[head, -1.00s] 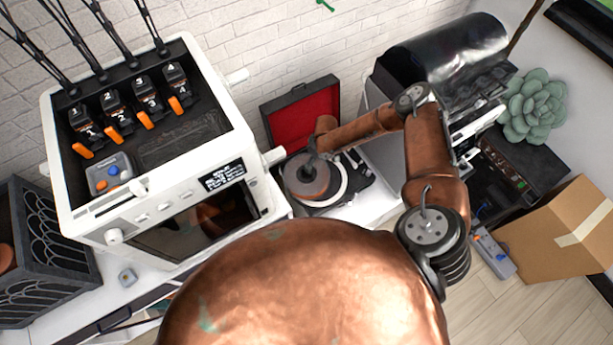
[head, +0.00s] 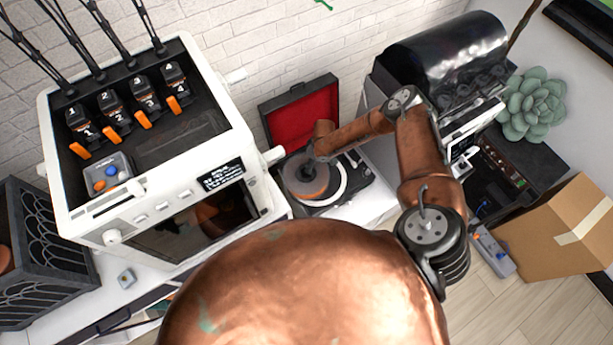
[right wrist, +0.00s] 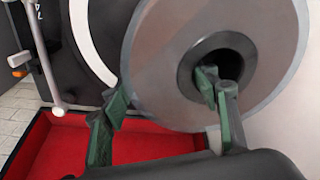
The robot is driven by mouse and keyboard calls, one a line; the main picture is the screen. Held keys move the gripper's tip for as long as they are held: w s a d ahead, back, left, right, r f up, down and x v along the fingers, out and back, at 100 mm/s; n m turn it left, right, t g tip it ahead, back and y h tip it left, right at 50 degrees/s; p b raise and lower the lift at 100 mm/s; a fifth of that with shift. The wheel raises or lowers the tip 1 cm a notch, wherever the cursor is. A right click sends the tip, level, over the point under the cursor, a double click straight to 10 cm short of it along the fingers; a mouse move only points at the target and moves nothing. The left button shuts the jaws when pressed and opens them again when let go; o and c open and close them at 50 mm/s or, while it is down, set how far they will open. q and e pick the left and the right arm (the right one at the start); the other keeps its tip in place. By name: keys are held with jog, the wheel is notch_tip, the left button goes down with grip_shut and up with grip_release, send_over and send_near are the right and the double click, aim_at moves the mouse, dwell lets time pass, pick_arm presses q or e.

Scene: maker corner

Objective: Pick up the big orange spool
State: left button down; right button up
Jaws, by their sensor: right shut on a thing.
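The big orange spool (head: 301,190) shows in the head view as a round, greyish-orange disc with a dark hub, at the record player (head: 355,190) in the open red-lined case. My right gripper (head: 309,165) is at its hub, reaching in from the right. In the right wrist view the spool (right wrist: 170,55) fills the upper middle as a pale see-through flange. One green finger of my right gripper (right wrist: 163,92) goes into the hub hole and the other is at the flange's lower left edge. The gripper is shut on the spool. I cannot tell whether the spool touches the turntable. My left gripper is not in view.
A white printer (head: 165,195) stands close on the left of the record player. A machine with a black cover (head: 445,50) stands to the right, behind my right arm. A cardboard box (head: 560,235) and a succulent (head: 532,105) are at the far right.

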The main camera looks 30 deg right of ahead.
jog(key=shift+d, duration=0.1)
grip_shut()
jog(key=shift+w, duration=0.1)
jog(key=shift+r, duration=0.2)
